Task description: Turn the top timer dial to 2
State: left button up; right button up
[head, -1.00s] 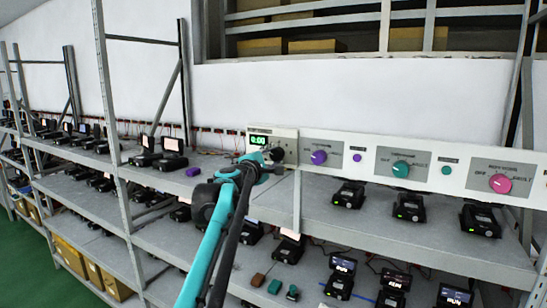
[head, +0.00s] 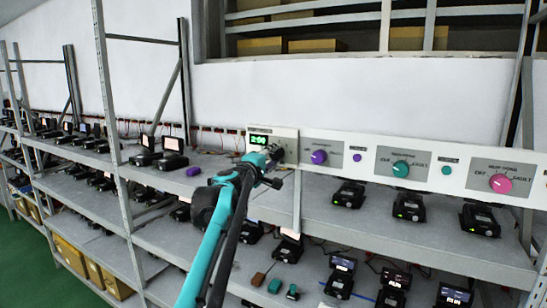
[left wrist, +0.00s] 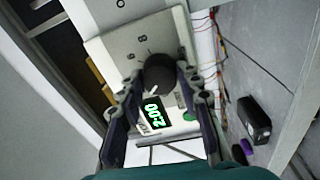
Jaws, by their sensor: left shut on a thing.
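The timer panel (head: 288,141) is a pale plate at the left end of the long control strip. The timer dial (left wrist: 160,73) is a round black knob with a white pointer mark, seen between the fingers in the left wrist view. My left gripper (head: 272,158) is at the panel and shut on the dial, one finger on each side of it. In the head view the gripper hides most of the dial. My right gripper is out of view.
To the right on the same strip are a purple knob (head: 318,157), a teal knob (head: 400,169) and a pink knob (head: 500,183). Black devices stand on the shelves below and to the left. A metal upright (head: 108,90) rises at left.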

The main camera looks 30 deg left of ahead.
pick_arm(q)
jog(key=shift+f, duration=0.1)
jog(key=o, duration=1.2)
jog(key=shift+c, duration=0.2)
jog(key=shift+s, duration=0.1)
jog(key=s, duration=1.1)
jog(key=shift+s+d+f, duration=0.25)
jog(key=shift+s+d, duration=0.15)
